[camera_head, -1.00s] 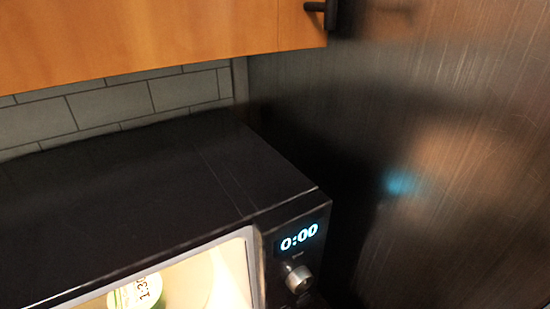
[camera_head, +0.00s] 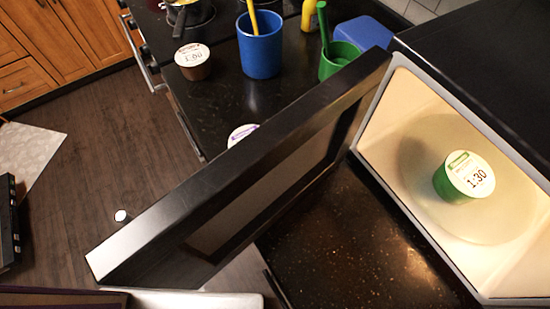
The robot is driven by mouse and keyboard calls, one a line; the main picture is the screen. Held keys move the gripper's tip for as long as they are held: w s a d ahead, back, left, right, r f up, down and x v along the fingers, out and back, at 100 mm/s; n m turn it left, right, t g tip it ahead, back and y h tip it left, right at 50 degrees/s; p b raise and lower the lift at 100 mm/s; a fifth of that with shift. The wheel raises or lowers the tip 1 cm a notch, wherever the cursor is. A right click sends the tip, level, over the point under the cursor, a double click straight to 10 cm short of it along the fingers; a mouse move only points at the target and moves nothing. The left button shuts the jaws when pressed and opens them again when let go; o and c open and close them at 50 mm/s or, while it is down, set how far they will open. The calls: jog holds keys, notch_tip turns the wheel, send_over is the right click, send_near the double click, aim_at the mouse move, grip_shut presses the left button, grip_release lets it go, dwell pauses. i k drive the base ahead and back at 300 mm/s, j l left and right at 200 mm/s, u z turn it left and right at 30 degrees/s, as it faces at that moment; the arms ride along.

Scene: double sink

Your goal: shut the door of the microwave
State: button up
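The microwave (camera_head: 480,65) is black with a lit cream interior and stands at the right of the head view. Its door (camera_head: 240,160) stands wide open, swung out to the left over the counter and past its edge. A green cup with a white lid marked 1:30 (camera_head: 463,178) stands inside on the round plate. My gripper is not in view, so its state and place cannot be told.
On the black counter (camera_head: 235,95) behind the door stand a blue cup (camera_head: 261,48), a green cup (camera_head: 338,62), a blue block (camera_head: 362,33) and a brown lidded cup (camera_head: 193,62). Another white lid (camera_head: 242,133) is partly hidden by the door. Wooden floor (camera_head: 85,180) is open at left.

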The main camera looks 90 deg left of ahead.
aim_at(184, 239)
jog(key=k+u, duration=0.25)
jog(key=u, duration=0.15)
jog(key=k+j+u, duration=0.15)
jog(key=u, duration=0.2)
jog(key=k+l+u, duration=0.1)
jog(key=l+u, duration=0.3)
jog(key=k+l+u, duration=0.2)
jog(key=u, duration=0.2)
jog(key=l, duration=0.1)
